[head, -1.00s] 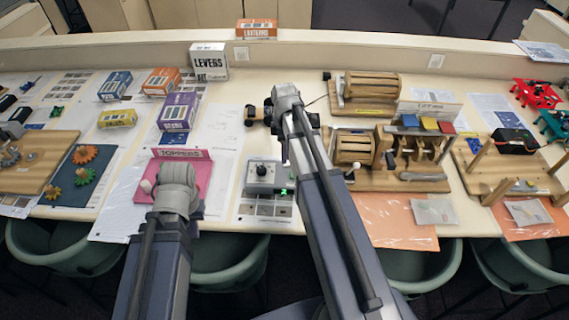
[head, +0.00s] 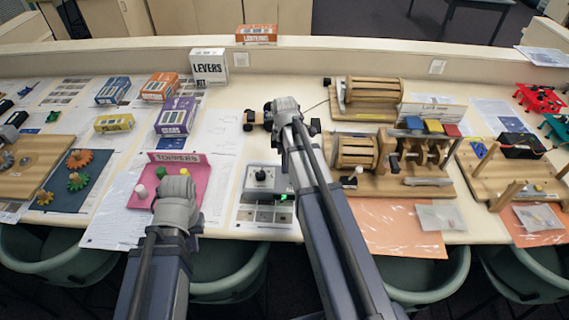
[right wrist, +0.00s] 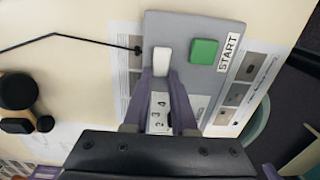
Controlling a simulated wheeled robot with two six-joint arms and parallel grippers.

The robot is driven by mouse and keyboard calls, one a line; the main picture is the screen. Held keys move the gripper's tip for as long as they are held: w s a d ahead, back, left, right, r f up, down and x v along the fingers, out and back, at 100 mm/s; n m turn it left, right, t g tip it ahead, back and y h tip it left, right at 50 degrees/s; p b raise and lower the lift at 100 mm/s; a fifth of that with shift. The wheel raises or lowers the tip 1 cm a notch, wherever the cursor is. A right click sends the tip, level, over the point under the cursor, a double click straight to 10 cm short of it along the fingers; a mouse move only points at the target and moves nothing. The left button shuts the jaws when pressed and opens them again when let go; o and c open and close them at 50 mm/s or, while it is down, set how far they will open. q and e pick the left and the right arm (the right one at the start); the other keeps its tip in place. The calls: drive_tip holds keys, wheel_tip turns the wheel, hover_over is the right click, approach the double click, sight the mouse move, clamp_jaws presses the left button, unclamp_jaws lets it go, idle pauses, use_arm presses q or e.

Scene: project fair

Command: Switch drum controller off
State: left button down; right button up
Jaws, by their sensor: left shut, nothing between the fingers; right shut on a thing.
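My right gripper (right wrist: 162,76) is shut on a white handle (right wrist: 163,58) beside that button. In the head view my right forearm hides the gripper and the box's right end. My left gripper (head: 178,195) is shut and empty over the front of the pink Toppers board (head: 195,185). Its fingertips are hidden.
A small wheeled object (head: 250,118) lies behind the box, with a thin cable near my right wrist. Wooden drum models (head: 357,152) stand close on the right. A purple box (head: 174,117) is at the back left. Green chairs (head: 232,272) line the front edge.

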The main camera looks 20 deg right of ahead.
clamp_jaws()
drive_tip(key=shift+s+d+t+y, duration=0.25)
drive_tip(key=shift+t+y, duration=0.05)
drive_tip(key=shift+y, duration=0.3)
drive_tip(key=shift+d+t+y+b, duration=0.25)
drive_tip(key=shift+t+y+b, duration=0.15)
drive_tip(key=shift+y, duration=0.5)
drive_tip(key=shift+s+d+r+t+y+b, duration=0.1)
drive_tip(key=shift+r+t+y+b, duration=0.1)
drive_tip(key=shift+t+y+b, duration=0.35)
drive_tip(key=o, duration=0.6)
unclamp_jaws()
